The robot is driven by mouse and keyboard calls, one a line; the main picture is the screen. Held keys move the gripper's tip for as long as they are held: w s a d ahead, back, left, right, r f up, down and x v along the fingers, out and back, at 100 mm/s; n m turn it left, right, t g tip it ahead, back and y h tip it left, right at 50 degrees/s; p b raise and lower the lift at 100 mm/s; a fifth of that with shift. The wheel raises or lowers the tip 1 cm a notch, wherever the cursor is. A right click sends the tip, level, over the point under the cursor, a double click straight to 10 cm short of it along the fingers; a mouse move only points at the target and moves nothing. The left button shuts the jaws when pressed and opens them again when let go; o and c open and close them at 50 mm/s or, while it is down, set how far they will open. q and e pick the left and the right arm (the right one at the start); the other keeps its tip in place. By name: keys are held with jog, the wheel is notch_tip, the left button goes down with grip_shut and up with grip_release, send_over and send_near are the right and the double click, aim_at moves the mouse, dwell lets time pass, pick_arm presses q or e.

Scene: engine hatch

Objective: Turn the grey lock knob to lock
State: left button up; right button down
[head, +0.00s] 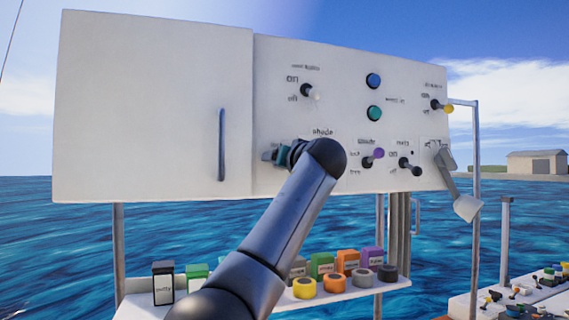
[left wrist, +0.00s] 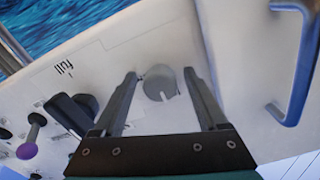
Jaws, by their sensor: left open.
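The grey lock knob (left wrist: 158,84) is a round grey disc on the white panel in the left wrist view, with a small notch at its lower edge. My left gripper (left wrist: 160,74) is open, with one finger on each side of the knob and a gap showing on both sides. How deep the fingertips reach around it cannot be told. My right gripper is not in view.
The blue door handle (head: 221,144) stands out near the gripper. A black lever (left wrist: 70,114) and purple-tipped switch (left wrist: 30,141) lie on the other side. A grey lever (head: 457,188) hangs at the panel's right end. A shelf (head: 333,292) with coloured boxes is below.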

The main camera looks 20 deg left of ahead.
pick_arm(q)
jog(key=b+v, duration=0.6)
jog(key=v, duration=0.9)
jog(key=shift+b, duration=0.35)
jog(key=shift+d, duration=0.1)
